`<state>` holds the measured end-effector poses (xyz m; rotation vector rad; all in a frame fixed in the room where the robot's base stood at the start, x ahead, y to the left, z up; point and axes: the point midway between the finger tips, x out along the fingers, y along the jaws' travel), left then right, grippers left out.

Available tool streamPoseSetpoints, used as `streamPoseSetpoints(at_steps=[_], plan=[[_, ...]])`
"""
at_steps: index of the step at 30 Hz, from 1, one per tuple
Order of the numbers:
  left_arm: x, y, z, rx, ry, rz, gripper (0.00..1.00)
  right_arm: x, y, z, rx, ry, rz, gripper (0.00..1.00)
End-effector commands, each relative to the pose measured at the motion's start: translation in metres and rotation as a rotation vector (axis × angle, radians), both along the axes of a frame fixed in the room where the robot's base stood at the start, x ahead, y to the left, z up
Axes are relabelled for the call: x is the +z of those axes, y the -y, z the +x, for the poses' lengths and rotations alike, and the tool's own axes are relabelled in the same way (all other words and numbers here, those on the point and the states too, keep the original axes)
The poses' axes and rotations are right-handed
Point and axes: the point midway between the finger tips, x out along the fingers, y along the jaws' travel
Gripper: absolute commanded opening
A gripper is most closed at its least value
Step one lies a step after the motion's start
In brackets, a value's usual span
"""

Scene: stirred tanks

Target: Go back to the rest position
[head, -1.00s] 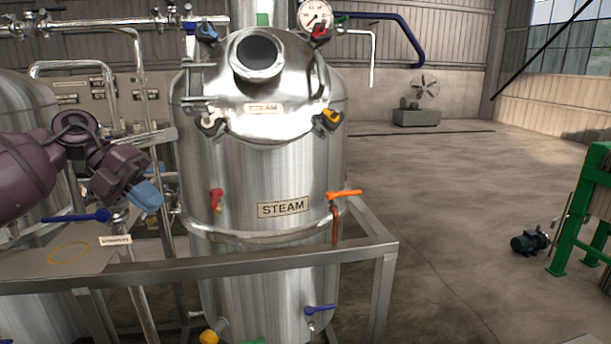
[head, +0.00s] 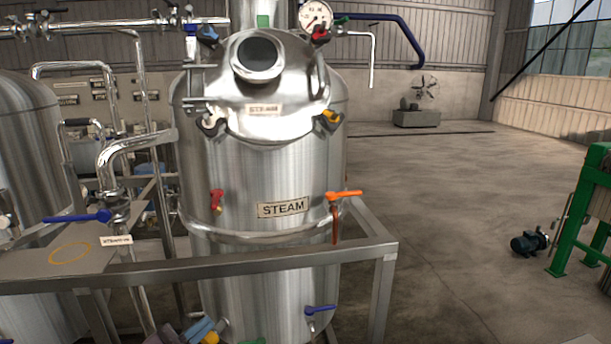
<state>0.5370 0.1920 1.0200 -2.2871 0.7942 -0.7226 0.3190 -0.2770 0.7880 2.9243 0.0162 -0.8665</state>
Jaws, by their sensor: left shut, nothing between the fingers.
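My left gripper (head: 197,328) shows only in part at the bottom edge of the head view, with its pale blue fingertips low in front of the tank's lower left side. It is shut and empty. The rest of that arm is out of the picture. My right gripper is not in view. The steel steam tank (head: 262,175) stands upright in the middle, with a STEAM label (head: 283,207) on its front.
A grey metal frame rail (head: 200,265) crosses in front of the tank. A plate with a yellow ring (head: 60,262) and a blue-handled valve (head: 80,217) are at left. An orange valve handle (head: 344,195) is on the tank's right. The floor (head: 450,220) at right is largely clear.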

Motion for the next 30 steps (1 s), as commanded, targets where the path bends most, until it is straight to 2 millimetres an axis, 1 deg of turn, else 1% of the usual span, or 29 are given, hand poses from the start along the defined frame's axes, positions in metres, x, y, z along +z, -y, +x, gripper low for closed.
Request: streamPoseSetpoints(at_steps=[1, 5, 6, 8, 9, 11, 12, 14, 15, 18, 21, 24, 27, 30], plan=[[-0.017, -0.006, -0.009, 0.066, -0.067, -0.045, 0.0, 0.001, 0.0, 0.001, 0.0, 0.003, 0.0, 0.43], [-0.06, -0.025, -0.032, 0.241, -0.243, -0.135, 0.0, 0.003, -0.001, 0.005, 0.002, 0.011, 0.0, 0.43], [-0.074, -0.031, -0.04, 0.295, -0.302, -0.16, 0.0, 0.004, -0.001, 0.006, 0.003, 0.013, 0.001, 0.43], [-0.095, -0.04, -0.056, 0.372, -0.391, -0.193, 0.0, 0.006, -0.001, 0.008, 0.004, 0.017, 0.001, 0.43], [-0.11, -0.047, -0.067, 0.422, -0.452, -0.215, 0.0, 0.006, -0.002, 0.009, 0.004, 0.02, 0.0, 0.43], [-0.131, -0.055, -0.086, 0.496, -0.547, -0.244, 0.0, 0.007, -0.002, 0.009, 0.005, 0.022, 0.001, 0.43], [-0.145, -0.06, -0.1, 0.545, -0.612, -0.262, 0.0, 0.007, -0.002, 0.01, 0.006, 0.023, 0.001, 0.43], [-0.165, -0.067, -0.122, 0.61, -0.707, -0.287, 0.0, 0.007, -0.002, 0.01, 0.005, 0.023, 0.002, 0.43], [-0.177, -0.071, -0.136, 0.651, -0.767, -0.301, 0.0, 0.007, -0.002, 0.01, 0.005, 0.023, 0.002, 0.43], [-0.202, -0.078, -0.17, 0.733, -0.899, -0.33, 0.0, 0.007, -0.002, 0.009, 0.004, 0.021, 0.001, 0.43], [-0.217, -0.082, -0.195, 0.787, -0.993, -0.347, 0.0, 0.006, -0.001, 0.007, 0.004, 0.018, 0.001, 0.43], [-0.226, -0.084, -0.21, 0.815, -1.047, -0.358, 0.0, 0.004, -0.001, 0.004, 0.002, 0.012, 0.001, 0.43], [-0.229, -0.084, -0.215, 0.825, -1.066, -0.36, 0.0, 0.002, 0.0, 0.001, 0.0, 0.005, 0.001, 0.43], [-0.229, -0.084, -0.216, 0.825, -1.067, -0.359, 0.0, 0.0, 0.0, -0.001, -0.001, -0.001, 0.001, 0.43]])
